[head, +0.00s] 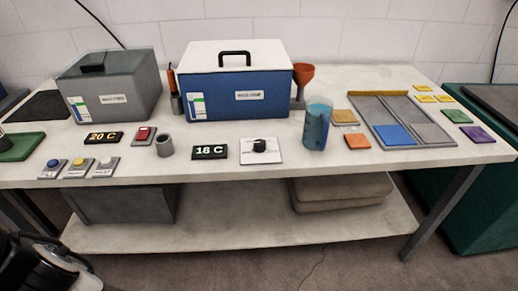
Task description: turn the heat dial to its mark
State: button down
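The heat dial is a small black knob (260,145) on a white square plate (273,154), near the front edge of the table right of centre. Its pointer and mark are too small to read. A black display (210,152) just left of the plate reads 18 C in pale digits. A dark and grey part of my arm shows at the bottom left, in front of the table. I cannot make out my gripper's fingers in this view, and nothing of mine touches the dial.
A clear jug of blue liquid (317,124) stands close right of the dial plate. A blue box (234,92) is behind, and a grey cup (164,146) is left of the display. The table front (240,175) before the dial is clear.

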aim_at(259, 145)
jog(key=i+l, duration=0.1)
jog(key=l, duration=0.2)
jog(key=i+l, duration=0.15)
jog(key=l, duration=0.2)
jog(key=i+l, duration=0.1)
jog(key=l, duration=0.2)
jog(key=i+l, duration=0.15)
jog(key=l, duration=0.2)
jog(key=u, duration=0.05)
